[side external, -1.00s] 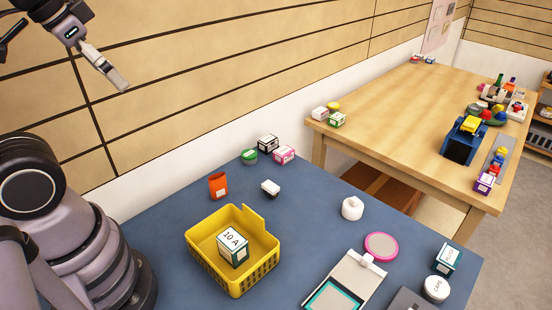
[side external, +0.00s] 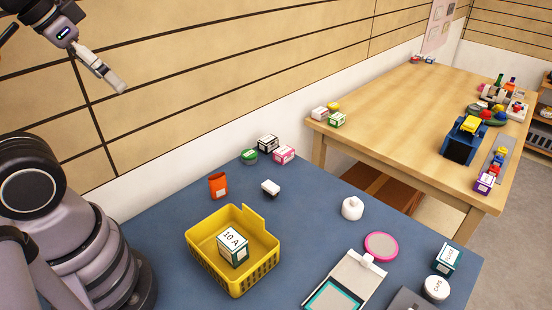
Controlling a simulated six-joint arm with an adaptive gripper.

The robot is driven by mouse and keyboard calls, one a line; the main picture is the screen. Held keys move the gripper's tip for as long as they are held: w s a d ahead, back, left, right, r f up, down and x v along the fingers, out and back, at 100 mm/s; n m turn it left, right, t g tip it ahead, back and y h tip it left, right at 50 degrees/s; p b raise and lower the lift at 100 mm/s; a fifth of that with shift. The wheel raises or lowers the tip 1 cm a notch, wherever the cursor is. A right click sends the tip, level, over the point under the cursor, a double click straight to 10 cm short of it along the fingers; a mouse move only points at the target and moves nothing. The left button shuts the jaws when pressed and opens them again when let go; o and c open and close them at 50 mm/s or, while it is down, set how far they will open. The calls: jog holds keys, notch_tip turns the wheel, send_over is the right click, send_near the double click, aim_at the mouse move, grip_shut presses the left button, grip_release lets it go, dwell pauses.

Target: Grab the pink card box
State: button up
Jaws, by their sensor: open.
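The pink card box (side external: 284,154) is a small white-and-pink carton at the far back edge of the blue table. It stands next to a black-and-white box (side external: 268,143) and a green round tin (side external: 249,156). My gripper (side external: 119,87) is at the upper left, high above the table and well to the left of the pink card box. It is open and nothing shows between its fingers. Only part of the fingers can be made out at this angle.
A yellow basket (side external: 202,267) holds a box marked 10 A (side external: 233,249). An orange container (side external: 217,185), a small white-topped item (side external: 270,188) and a white bottle (side external: 352,208) stand on the blue table (side external: 310,215). A wooden table (side external: 400,105) stands behind at right.

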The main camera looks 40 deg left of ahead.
jog(key=w+a+f+t, duration=0.1)
jog(key=w+a+t, duration=0.1)
jog(key=w, duration=1.4)
jog(key=t, duration=0.4)
send_over(283, 151)
jog(key=s, duration=0.6)
notch_tip(283, 151, down, 25)
jog(key=shift+t, duration=0.3)
jog(key=f, duration=1)
jog(key=shift+w+f, duration=0.2)
jog(key=shift+w, duration=0.1)
jog(key=shift+f+x, duration=0.2)
jog(key=shift+x, duration=2.45)
jog(key=shift+s, duration=0.1)
jog(key=c, duration=1.2)
jog(key=shift+c, duration=0.3)
